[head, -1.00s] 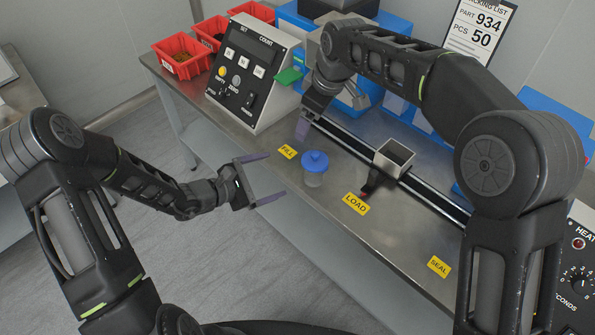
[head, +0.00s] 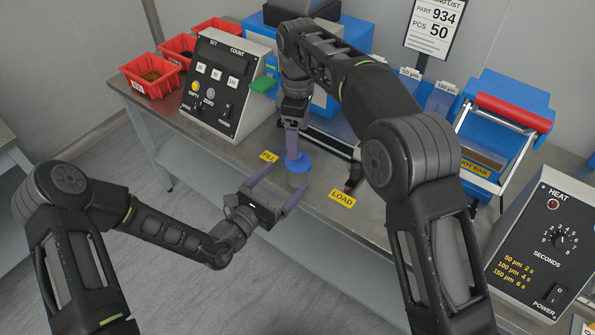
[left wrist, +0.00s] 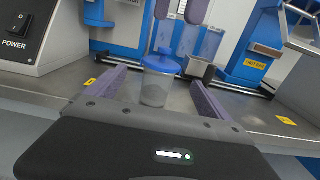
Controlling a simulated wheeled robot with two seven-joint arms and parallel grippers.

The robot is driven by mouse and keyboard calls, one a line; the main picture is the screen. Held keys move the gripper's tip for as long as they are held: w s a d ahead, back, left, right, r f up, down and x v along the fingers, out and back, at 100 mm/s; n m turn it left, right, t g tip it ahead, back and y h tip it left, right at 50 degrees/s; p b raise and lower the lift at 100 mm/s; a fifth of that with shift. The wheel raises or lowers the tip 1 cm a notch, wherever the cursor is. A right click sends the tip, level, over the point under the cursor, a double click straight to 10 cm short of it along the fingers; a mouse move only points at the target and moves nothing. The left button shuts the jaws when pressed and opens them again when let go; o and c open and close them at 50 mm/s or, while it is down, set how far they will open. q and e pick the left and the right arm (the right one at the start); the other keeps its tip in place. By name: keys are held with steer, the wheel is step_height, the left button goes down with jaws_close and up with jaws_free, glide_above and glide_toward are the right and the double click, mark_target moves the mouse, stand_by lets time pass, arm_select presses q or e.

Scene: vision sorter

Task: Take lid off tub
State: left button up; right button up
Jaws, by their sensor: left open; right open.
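The clear tub (left wrist: 153,92) stands on the metal bench with its blue lid (left wrist: 160,64) on top. In the head view the lid (head: 298,162) shows above the tub (head: 297,181), near the yellow FILL label. My left gripper (head: 282,182) is open, its purple fingers reaching toward the tub from the bench's front side. In the left wrist view the tub stands between or just beyond those fingers. My right gripper (head: 291,140) points down at the lid from above. Its fingers overlap in the head view, and whether they touch the lid is unclear.
The counter box (head: 222,85) stands at the left with red bins (head: 150,78) beyond it. A blue sealer (head: 505,125) and the heat control box (head: 540,245) stand at the right.

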mark_target(291, 171)
arm_select(q)
steer(key=x, duration=0.6)
steer(key=shift+w+d, duration=0.2)
steer(key=shift+w, duration=0.05)
steer(key=shift+c, duration=0.2)
